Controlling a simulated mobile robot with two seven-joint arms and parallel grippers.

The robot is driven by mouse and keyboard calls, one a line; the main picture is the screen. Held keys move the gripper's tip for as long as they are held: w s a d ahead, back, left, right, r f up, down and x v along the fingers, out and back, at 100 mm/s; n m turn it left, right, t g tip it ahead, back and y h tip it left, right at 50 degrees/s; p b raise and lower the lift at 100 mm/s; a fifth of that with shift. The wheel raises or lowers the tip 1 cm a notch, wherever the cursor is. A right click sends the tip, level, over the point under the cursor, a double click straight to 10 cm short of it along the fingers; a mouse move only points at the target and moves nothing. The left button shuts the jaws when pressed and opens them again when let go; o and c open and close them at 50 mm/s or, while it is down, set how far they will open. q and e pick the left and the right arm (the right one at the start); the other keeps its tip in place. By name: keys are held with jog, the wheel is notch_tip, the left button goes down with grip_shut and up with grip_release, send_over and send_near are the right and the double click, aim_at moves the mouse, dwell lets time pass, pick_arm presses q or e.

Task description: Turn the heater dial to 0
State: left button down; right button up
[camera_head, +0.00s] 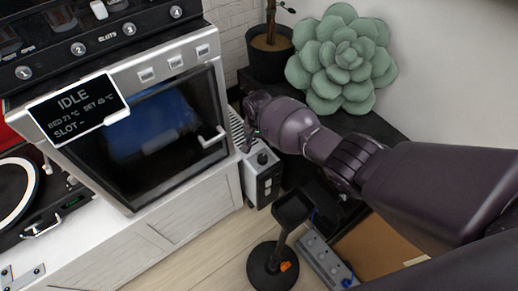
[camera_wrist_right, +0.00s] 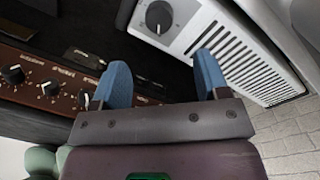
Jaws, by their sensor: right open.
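The heater is a light-grey box with a slotted vent grille, standing beside the oven-like machine in the head view (camera_head: 250,187). Its dark round dial (camera_head: 263,158) is on the upper face. In the right wrist view the heater (camera_wrist_right: 205,35) is at the top right, and its dial (camera_wrist_right: 159,17) shows at the top with a pale pointer mark; I cannot read the setting. My right gripper (camera_wrist_right: 162,76) is open, with its blue fingers apart and nothing between them. The dial lies beyond the fingertips, apart from them. My left gripper is not in view.
The machine with an "IDLE" display (camera_head: 75,107) stands directly left of the heater. A potted plant (camera_head: 270,52) and a green succulent (camera_head: 342,62) are behind my right arm. A black stand (camera_head: 273,267) and a grey strip (camera_head: 325,262) are in front. A brown panel with knobs (camera_wrist_right: 45,75) is nearby.

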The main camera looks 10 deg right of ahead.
jog(key=b, duration=0.2)
send_over(262, 157)
jog(key=f, duration=0.5)
jog(key=shift+s+a+f, duration=0.1)
jog(key=shift+s+f, duration=0.05)
jog(key=shift+s, duration=0.05)
notch_tip(262, 157, down, 4)
jog(key=shift+r+b, duration=0.15)
jog(key=shift+b, duration=0.7)
jog(key=shift+w+f+b, duration=0.15)
jog(key=shift+f+b, duration=0.2)
jog(key=shift+f, duration=0.3)
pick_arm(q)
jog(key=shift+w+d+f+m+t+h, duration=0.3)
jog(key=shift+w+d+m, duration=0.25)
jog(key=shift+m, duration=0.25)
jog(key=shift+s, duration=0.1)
pick_arm(e)
jog(key=shift+r, duration=0.1)
jog(key=c, duration=0.9)
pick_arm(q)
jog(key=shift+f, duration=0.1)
